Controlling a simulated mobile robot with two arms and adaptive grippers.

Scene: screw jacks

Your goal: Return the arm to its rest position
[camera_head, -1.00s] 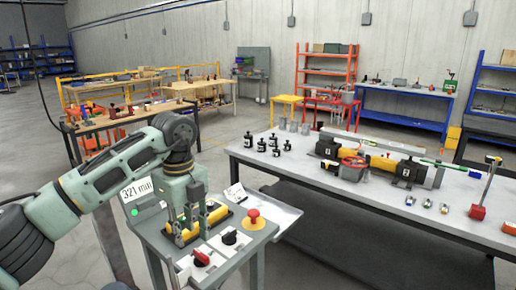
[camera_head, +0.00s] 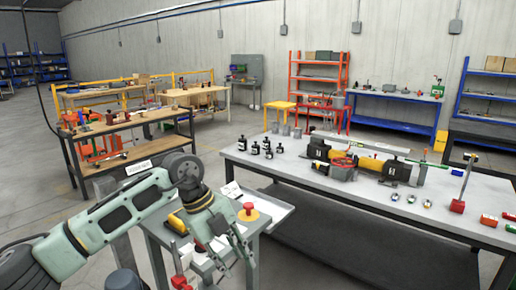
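My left arm (camera_head: 125,210) comes in from the lower left, its elbow raised. My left gripper (camera_head: 228,258) hangs over the front of the small grey control stand, tilted toward the lower right. Its fingers look spread apart, with nothing seen between them. It hides part of the stand's top. My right gripper is not in view.
The long grey table (camera_head: 290,165) at right holds the black-and-yellow jack assembly (camera_head: 370,162), several black bottles (camera_head: 267,148) and a red-based tool (camera_head: 458,205). A grey side tray (camera_head: 272,208) adjoins the stand. A wooden workbench (camera_head: 125,125) stands behind my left arm. Open floor lies between the benches.

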